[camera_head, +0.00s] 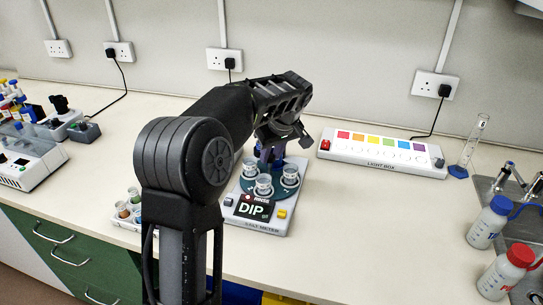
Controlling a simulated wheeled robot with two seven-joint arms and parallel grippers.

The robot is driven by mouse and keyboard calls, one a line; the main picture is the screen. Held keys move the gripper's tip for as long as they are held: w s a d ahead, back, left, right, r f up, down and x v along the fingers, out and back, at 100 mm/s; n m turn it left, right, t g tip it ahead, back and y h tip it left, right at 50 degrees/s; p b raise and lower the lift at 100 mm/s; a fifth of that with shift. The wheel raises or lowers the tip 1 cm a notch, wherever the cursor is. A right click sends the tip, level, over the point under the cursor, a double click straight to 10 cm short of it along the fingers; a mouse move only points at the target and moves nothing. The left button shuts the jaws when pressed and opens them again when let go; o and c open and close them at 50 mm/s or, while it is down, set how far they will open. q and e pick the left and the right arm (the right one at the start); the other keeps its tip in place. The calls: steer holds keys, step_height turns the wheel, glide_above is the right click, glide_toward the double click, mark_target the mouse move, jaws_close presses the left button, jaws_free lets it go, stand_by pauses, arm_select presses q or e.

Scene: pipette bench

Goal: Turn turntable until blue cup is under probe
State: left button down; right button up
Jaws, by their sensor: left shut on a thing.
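The dark green turntable (277,189) sits on a white meter base (278,222) with a black DIP display (253,208). Three clear cups stand on it: a left cup (249,169), a front cup (263,185) and a right cup (290,174). I cannot tell which cup is blue. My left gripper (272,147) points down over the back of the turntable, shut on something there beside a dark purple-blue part. My arm hides the fingertips' hold and most of the probe. My right gripper is not in view.
A light box (380,153) with coloured squares lies to the right, with a glass cylinder (473,145) beyond it. A small rack of vials (127,210) is left of my arm. The bench in front of the light box is clear.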

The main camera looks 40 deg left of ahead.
arm_select(q)
steer(key=c, duration=1.1)
jaws_free()
steer(key=shift+c, duration=0.2)
steer(key=v, duration=0.7)
steer(key=shift+d+r+b, duration=0.15)
steer(key=shift+r+b, duration=0.2)
steer(key=shift+b, duration=0.1)
